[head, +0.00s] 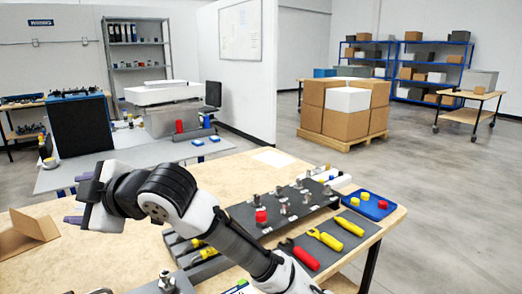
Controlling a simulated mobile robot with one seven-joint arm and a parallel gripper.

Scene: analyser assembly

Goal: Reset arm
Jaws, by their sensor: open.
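My gripper (79,204) is at the left of the head view, at the end of my white and black arm. Its two fingers are spread apart and point left, with nothing seen between them. It is above the left part of the wooden-topped workbench (130,262), near the bench's far edge. My arm crosses the bench from the lower middle and hides part of the bench top.
A dark fixture rack (240,212) with metal parts and a red cap stands right of my arm. A blue tray (381,210) and a tool mat (352,241) lie right of it. An open cardboard box (30,232) is near my gripper. A grey table (215,158) stands behind.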

